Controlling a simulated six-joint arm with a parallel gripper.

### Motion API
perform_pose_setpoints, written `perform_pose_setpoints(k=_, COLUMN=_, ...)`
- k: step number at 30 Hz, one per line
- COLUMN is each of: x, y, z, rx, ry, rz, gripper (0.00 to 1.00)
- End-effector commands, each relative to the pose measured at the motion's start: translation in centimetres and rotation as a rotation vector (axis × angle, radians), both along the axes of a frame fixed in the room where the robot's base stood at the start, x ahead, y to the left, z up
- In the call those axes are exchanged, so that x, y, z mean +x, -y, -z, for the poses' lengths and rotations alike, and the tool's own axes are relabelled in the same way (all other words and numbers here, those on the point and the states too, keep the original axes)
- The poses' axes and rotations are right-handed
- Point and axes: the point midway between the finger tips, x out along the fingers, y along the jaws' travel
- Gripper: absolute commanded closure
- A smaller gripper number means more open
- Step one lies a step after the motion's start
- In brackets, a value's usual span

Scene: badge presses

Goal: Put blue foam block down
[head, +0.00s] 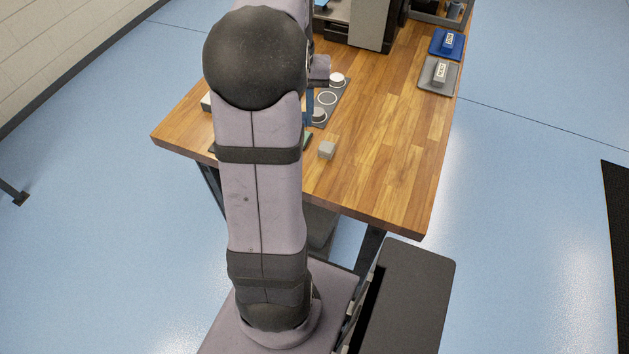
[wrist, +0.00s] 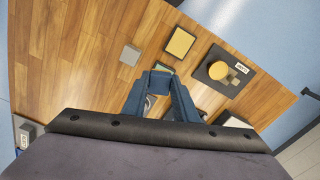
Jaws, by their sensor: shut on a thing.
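My gripper (wrist: 160,78) has two blue fingers pointing down at the wooden table in the wrist view. It is shut on a small blue block (wrist: 160,73), taken to be the blue foam block, which blends with the fingers. A teal-green patch (wrist: 166,68) shows just beyond the fingertips; whether the block touches it or hangs above it, I cannot tell. In the head view my arm covers most of the gripper, and only a strip of blue finger (head: 310,107) shows. The block is hidden there.
A loose grey block (head: 327,150) stands nearby on the wooden table (head: 385,130). A yellow-topped tray (wrist: 180,42) and a dark tray (wrist: 205,72) with an orange disc lie right. A dark mat (head: 342,90) has white circles. Blue (head: 433,41) and grey (head: 426,80) labelled trays stand far right.

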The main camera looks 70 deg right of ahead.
Motion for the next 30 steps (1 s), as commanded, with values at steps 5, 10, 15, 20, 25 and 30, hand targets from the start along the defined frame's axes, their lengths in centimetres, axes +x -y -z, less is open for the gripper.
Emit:
perform_pose_setpoints(k=5, x=-4.3, y=0.5, z=-0.8, rx=-0.003, ry=0.001, rz=0.091, gripper=0.92)
perform_pose_setpoints(k=10, x=-5.4, y=-1.3, z=-2.2, rx=-0.001, ry=0.000, rz=0.076, gripper=0.92)
perform_pose_setpoints(k=15, x=-5.9, y=-3.7, z=-2.1, rx=-0.001, ry=0.000, rz=0.037, gripper=0.92)
perform_pose_setpoints(k=20, x=-6.4, y=-5.7, z=-1.9, rx=-0.002, ry=0.001, rz=0.001, gripper=0.92)
perform_pose_setpoints(k=25, x=-6.6, y=-6.7, z=-1.9, rx=-0.001, ry=0.000, rz=-0.026, gripper=0.92)
perform_pose_setpoints(k=30, x=-6.6, y=-6.8, z=-1.6, rx=0.001, ry=0.000, rz=-0.039, gripper=0.92)
